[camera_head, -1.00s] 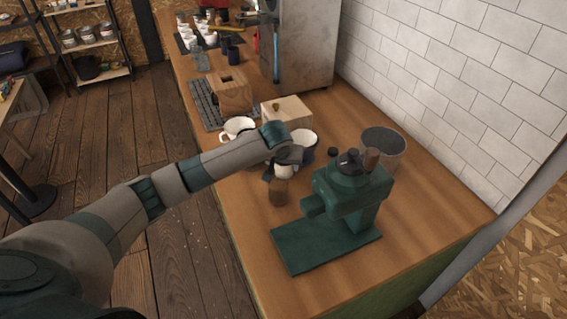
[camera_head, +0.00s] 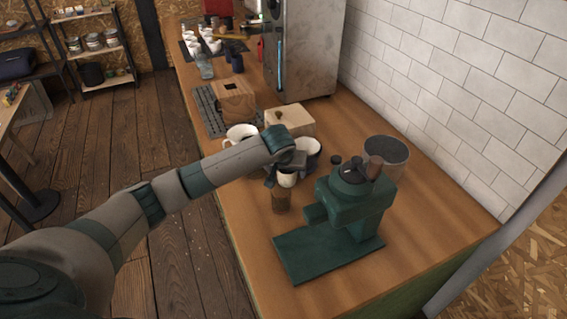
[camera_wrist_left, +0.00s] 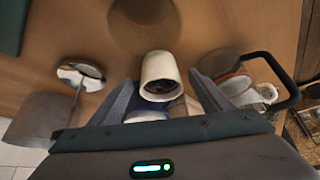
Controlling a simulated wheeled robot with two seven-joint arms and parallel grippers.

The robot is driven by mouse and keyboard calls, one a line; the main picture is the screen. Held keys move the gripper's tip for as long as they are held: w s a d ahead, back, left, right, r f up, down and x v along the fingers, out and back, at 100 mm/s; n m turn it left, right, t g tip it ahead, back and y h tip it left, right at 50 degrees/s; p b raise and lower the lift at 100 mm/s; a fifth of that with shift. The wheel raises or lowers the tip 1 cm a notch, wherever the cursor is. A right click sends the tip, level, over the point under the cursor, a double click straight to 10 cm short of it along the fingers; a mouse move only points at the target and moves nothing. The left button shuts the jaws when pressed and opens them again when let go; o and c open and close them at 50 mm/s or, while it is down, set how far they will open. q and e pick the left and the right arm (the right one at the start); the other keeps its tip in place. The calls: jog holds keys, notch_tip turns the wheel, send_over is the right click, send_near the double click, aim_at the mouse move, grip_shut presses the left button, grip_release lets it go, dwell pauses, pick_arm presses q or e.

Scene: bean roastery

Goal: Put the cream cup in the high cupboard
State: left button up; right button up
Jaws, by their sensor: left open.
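The cream cup (camera_head: 287,181) stands on the wooden counter, partly hidden by my left gripper in the head view. In the left wrist view the cream cup (camera_wrist_left: 160,72) is between the two fingers, its dark opening showing. My left gripper (camera_head: 284,174) is open around the cup. Its fingers (camera_wrist_left: 160,95) show a gap on each side of it, and I cannot tell whether either one touches. My right gripper is not in view. No high cupboard is in view.
A brown glass (camera_head: 281,201) stands close to the cup. A green grinder (camera_head: 350,200) is to the right, with a dark-topped bin (camera_head: 386,158) behind it. White mugs (camera_head: 240,137) and a wooden box (camera_head: 289,120) stand behind the gripper. The counter's front right is clear.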

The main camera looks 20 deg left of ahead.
pick_arm(q)
jog(key=b+v, duration=0.2)
jog(key=v, duration=0.8)
jog(key=shift+r, duration=0.2)
jog(key=shift+o, duration=0.5)
jog(key=shift+s+f, duration=0.1)
